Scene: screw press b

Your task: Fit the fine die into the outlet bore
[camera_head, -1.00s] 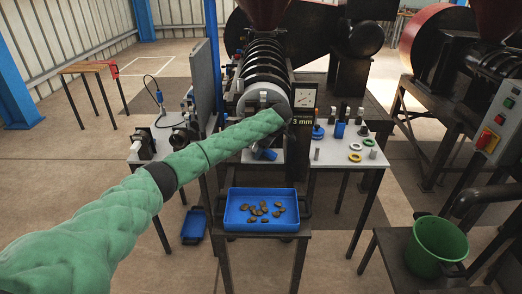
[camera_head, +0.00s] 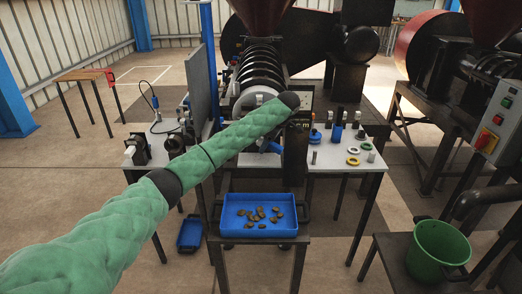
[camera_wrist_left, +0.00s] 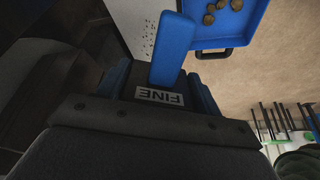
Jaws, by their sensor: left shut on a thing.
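My left gripper (camera_wrist_left: 160,88) is shut on the fine die, a dark block with a white FINE label (camera_wrist_left: 160,97) between the blue fingers in the left wrist view. In the head view my green-sleeved left arm reaches across to the front of the press (camera_head: 258,100), and its dark wrist end is there. My right gripper is not in view.
A blue tray (camera_head: 230,229) of brown pieces stands below the press. A white table (camera_head: 335,161) right of it carries coloured rings and small parts. A blue bar (camera_wrist_left: 172,50) stands close to the die. A green bucket (camera_head: 438,250) is at the right.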

